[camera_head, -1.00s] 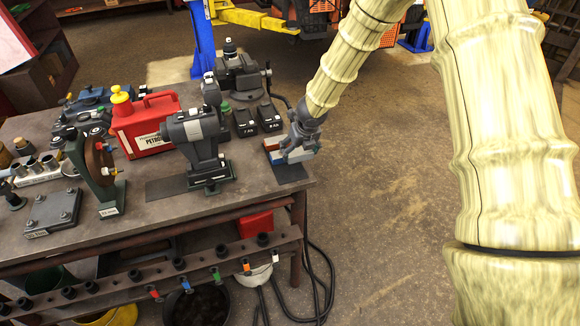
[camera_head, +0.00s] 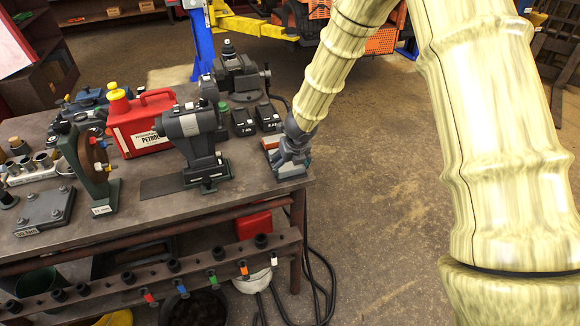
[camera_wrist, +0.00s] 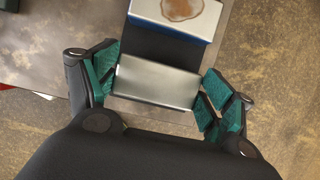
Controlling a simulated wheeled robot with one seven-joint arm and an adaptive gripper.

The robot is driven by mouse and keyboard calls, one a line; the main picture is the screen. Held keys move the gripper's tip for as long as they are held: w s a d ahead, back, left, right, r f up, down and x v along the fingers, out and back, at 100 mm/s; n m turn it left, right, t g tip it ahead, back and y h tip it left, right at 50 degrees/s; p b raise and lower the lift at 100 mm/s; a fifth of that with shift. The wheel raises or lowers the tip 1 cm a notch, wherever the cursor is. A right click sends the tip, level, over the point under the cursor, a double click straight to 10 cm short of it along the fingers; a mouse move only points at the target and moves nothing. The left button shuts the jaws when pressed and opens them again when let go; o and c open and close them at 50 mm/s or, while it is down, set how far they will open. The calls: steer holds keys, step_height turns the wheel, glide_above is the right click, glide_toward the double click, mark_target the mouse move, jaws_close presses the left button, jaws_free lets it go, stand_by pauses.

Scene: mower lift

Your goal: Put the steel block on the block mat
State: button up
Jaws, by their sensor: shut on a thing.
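The steel block (camera_wrist: 157,83), a plain silvery bar, lies between the teal finger pads of my gripper (camera_wrist: 160,98) in the wrist view. My gripper is shut on it. The dark block mat (camera_wrist: 165,46) shows behind and around the block, so the block is over the mat; I cannot tell whether it touches. In the head view my gripper (camera_head: 291,165) is low at the bench's right end and hides most of the block and mat.
The bench (camera_head: 245,192) ends just right of my gripper. A grey bench machine (camera_head: 195,140), a red petrol can (camera_head: 140,125) and dark weights (camera_head: 243,122) stand to the left.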

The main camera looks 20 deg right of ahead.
steer(key=shift+a+r, duration=0.1)
steer(key=shift+r, duration=0.05)
steer(key=shift+s, duration=0.1)
steer(key=shift+f, duration=0.2)
steer(key=o, duration=1.4)
steer(key=shift+p+v, duration=2.2)
steer(key=shift+v, duration=3.95)
